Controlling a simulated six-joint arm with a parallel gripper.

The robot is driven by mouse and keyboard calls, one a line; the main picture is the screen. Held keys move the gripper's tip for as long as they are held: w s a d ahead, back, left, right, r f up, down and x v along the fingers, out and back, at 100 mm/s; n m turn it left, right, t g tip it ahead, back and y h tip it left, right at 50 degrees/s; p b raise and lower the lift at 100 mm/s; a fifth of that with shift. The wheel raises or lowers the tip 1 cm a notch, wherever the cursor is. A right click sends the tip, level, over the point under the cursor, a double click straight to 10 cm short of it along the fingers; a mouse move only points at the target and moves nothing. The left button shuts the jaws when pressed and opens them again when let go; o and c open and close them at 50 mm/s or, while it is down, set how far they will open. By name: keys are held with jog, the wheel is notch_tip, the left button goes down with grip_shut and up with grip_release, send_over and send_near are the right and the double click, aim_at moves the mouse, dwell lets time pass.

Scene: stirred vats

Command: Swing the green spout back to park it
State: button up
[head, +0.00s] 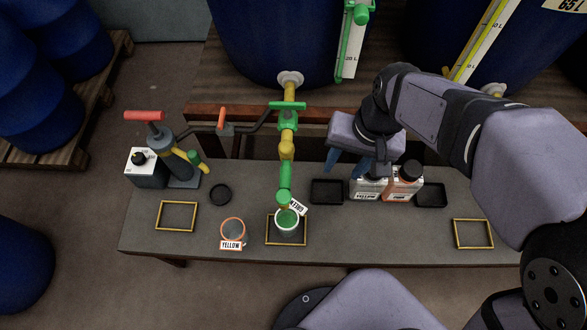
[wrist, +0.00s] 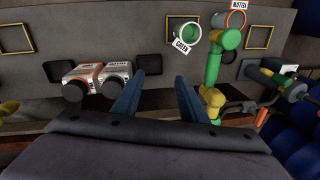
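The green spout (head: 285,178) hangs from the yellow pipe under the middle vat and points towards the front of the bench. Its tip is over the back rim of a white cup (head: 277,222) labelled GREEN with green inside. The cup stands in a gold frame (head: 270,243). In the wrist view the spout (wrist: 229,57) is right of my fingers, beside the cup (wrist: 176,33). My gripper (head: 346,164) is open and empty, its blue fingers (wrist: 159,92) apart, to the right of the spout and not touching it.
Two bottles (head: 403,187) stand close to my gripper's right, between black trays (head: 326,191). A cup labelled YELLOW (head: 233,229) stands left of the GREEN cup. A red-handled device (head: 170,150) is at the back left. Empty gold frames (head: 177,216) lie at both ends.

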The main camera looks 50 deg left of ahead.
jog(key=r+n, duration=0.2)
send_over(286, 179)
jog(key=w+d, duration=0.1)
jog(key=shift+g, duration=0.3)
jog(key=shift+s+a+f, duration=0.15)
jog(key=shift+f, duration=1.1)
jog(key=shift+s+a+f, duration=0.1)
jog(key=shift+f, duration=1.1)
jog(key=shift+s+a+f, duration=0.15)
jog(key=shift+f, duration=1.1)
